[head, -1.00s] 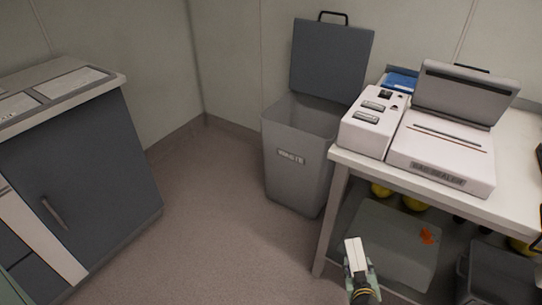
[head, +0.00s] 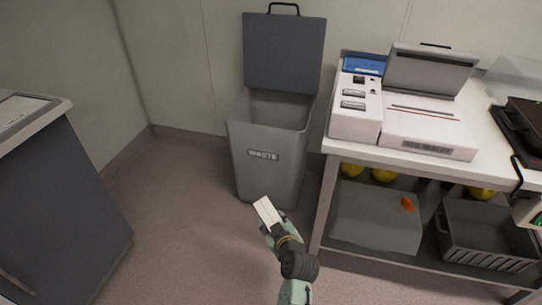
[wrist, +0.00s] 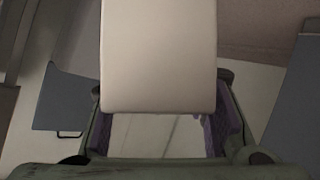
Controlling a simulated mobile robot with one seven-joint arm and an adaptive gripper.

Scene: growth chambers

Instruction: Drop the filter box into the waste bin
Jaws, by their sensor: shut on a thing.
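The filter box is a small white box (head: 266,211), held at the end of my gripper (head: 272,226), low in the middle of the head view. In the wrist view the white box (wrist: 158,55) fills the upper middle, between the two fingers of my gripper (wrist: 160,112), which is shut on it. The waste bin (head: 262,175) is grey with a label on its front and stands against the back wall. Its lid (head: 284,52) is up and its mouth is open. The box is in front of the bin and apart from it in the head view. The bin's floor is hidden.
A white bench (head: 470,168) stands right of the bin with a bag sealer (head: 425,133) on it. Its lower shelf holds a grey lidded box (head: 375,222) and a dark crate (head: 485,235). A dark cabinet (head: 65,200) stands at left. The floor between is clear.

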